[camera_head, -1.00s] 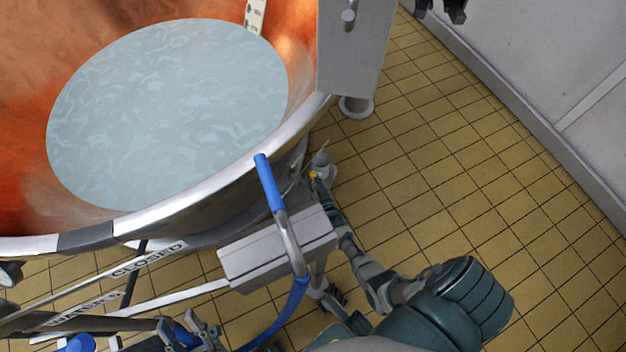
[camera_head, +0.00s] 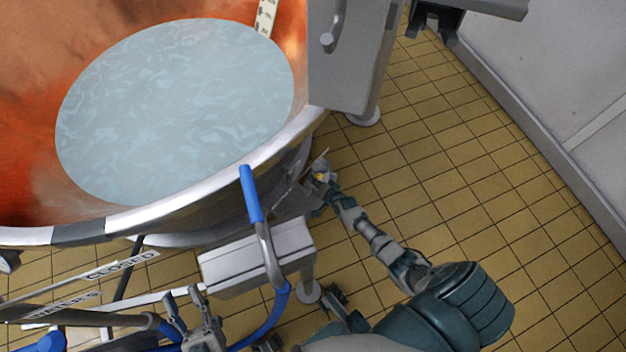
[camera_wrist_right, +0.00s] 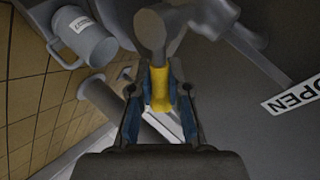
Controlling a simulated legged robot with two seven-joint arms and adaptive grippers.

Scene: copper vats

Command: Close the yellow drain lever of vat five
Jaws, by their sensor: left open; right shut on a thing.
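The vat (camera_head: 200,205) is a copper bowl with a steel rim and pale liquid inside, at the upper left of the head view. The yellow drain lever (camera_wrist_right: 160,90) stands between the two fingers of my right gripper (camera_wrist_right: 160,108) in the wrist view. The gripper is shut on it. In the head view my right gripper (camera_head: 318,180) is low beside the vat's outer wall, and only a small yellow spot of the lever shows. My left gripper (camera_head: 183,300) is open and empty at the lower left.
A blue hose with a blue-gripped steel pipe (camera_head: 250,195) hangs over the rim. A grey box beam (camera_head: 260,257) lies between my arms. A CLOSED sign (camera_head: 122,265) is at left; an OPEN sign (camera_wrist_right: 292,93) shows in the wrist view. Tiled floor (camera_head: 470,170) is clear at right.

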